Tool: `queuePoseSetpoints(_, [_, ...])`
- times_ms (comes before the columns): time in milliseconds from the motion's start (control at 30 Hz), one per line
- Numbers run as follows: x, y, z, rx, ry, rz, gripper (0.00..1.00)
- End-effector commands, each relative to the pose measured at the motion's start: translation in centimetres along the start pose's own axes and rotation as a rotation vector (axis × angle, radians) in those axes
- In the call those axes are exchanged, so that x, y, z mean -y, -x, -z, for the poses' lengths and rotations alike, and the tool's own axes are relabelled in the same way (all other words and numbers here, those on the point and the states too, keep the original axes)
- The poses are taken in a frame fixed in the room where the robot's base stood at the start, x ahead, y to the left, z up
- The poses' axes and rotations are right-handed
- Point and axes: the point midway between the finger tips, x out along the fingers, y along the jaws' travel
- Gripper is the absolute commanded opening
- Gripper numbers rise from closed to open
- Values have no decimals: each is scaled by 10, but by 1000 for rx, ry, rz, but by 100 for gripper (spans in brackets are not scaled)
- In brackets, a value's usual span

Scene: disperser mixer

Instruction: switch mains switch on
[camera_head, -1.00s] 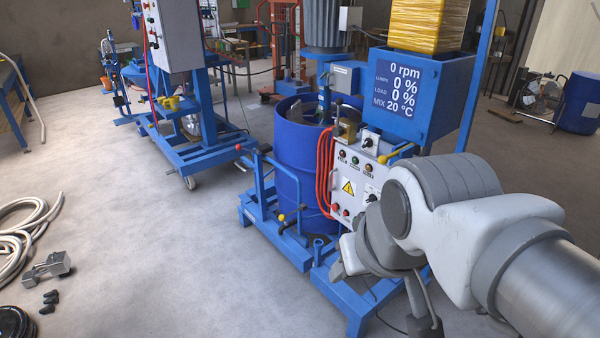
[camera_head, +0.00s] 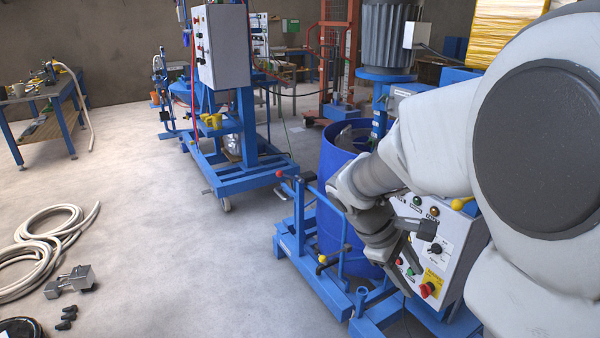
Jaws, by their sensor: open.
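The mixer's control panel (camera_head: 462,240) is a pale box at the right, partly hidden behind my arm. A black rotary switch (camera_head: 435,248) with a white label sits on its face; I cannot read whether it is the mains switch or how it is set. My gripper (camera_head: 414,258) is open and empty in front of the panel's left part, its fingers pointing at the panel. One finger is close to the left of the rotary switch; I cannot tell whether it touches.
A red emergency button (camera_head: 429,289) on a yellow plate sits below the rotary switch. A blue drum (camera_head: 335,210) stands left of the panel, in a blue frame (camera_head: 310,278). A second blue machine (camera_head: 235,170) stands further back.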

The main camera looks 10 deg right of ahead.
Motion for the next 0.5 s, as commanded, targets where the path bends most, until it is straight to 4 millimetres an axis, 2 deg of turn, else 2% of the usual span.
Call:
queuePoseSetpoints(33, [-2,-21,11,53,66,-16,46])
queuePoseSetpoints(267, [-27,-87,49,280,371,-110,46])
queuePoseSetpoints(500, [-44,-159,97,516,704,-206,46])
